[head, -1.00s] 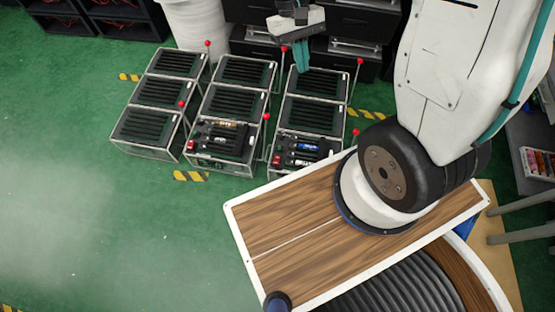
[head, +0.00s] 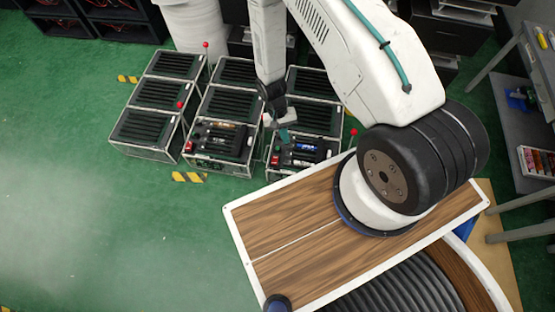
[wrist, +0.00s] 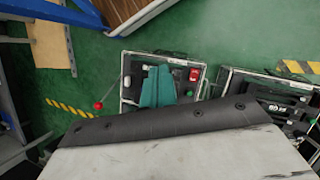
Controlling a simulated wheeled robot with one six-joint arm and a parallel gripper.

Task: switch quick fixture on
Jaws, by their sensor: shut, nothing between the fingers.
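Lever fixtures stand in rows on the floor, and I cannot tell which is the quick one. The front right fixture (head: 305,159) has its inner parts showing and a red switch; it also shows in the wrist view (wrist: 193,92). Its red-knobbed lever (head: 353,132) stands on its right side, and the knob shows left of the fixture in the wrist view (wrist: 98,105). My gripper (head: 285,137) is shut and empty, its teal fingers over this fixture, away from that knob. The front middle fixture (head: 218,143) also shows inner parts; its lever is hidden by my arm.
Front left fixture (head: 144,130) has a red-knobbed lever (head: 180,104). Another knob (head: 206,44) rises behind it. My arm covers parts of the back rows. A white barrel (head: 195,28) and dark cabinets stand behind. Green floor (head: 90,200) is free at left.

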